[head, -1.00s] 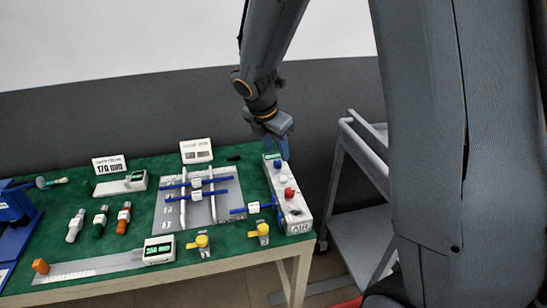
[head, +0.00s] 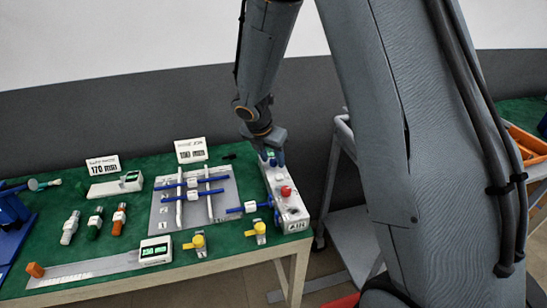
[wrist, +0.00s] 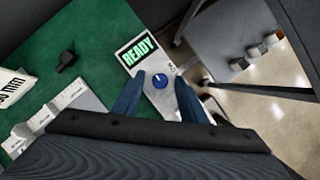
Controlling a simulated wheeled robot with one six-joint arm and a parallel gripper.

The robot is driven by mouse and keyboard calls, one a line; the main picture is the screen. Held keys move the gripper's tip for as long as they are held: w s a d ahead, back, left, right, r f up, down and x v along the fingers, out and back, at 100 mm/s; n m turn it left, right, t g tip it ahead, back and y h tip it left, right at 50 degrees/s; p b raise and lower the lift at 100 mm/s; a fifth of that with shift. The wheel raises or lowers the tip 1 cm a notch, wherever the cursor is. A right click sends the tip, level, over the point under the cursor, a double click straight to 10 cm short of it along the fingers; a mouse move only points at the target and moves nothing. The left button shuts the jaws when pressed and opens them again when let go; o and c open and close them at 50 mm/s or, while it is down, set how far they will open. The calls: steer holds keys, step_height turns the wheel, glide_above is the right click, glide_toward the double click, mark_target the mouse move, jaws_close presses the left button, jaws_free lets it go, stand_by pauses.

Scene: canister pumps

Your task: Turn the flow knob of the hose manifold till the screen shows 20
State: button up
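The hose manifold (head: 292,213) is a long pale box at the right end of the green table. It bears a red knob (head: 286,191) and, at its far end, a blue knob (wrist: 159,80). Its screen (wrist: 137,52) reads READY in the wrist view. My gripper (wrist: 157,92) is open above the far end, its two blue fingers on either side of the blue knob, with gaps visible. I cannot tell how high the fingertips are. In the head view my gripper (head: 272,160) hides the far end. The knob labels are too small to read.
A board with blue and white rods (head: 225,222) lies left of the manifold. Two yellow valves (head: 256,233) stand near the front edge. A dark small piece (wrist: 67,60) lies beyond the board. A grey cart (head: 345,240) stands to the right.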

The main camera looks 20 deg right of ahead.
steer(key=c, duration=0.9)
steer(key=shift+d, duration=0.2)
jaws_close()
steer(key=shift+a, duration=0.15)
steer(key=shift+m, duration=0.4)
steer(key=m+g, duration=0.1)
steer(key=m, duration=0.1)
steer(key=m+h+p, duration=0.1)
steer(key=m, duration=0.1)
steer(key=shift+w+a+m+g, duration=0.15)
steer(key=shift+w+m+g, duration=0.05)
steer(key=shift+m+g, duration=0.2)
steer(key=m+g, duration=0.1)
steer(key=m, duration=0.2)
steer(key=m+g, duration=0.1)
steer(key=m, duration=0.2)
steer(key=shift+w, duration=0.2)
steer(key=shift+g, duration=0.3)
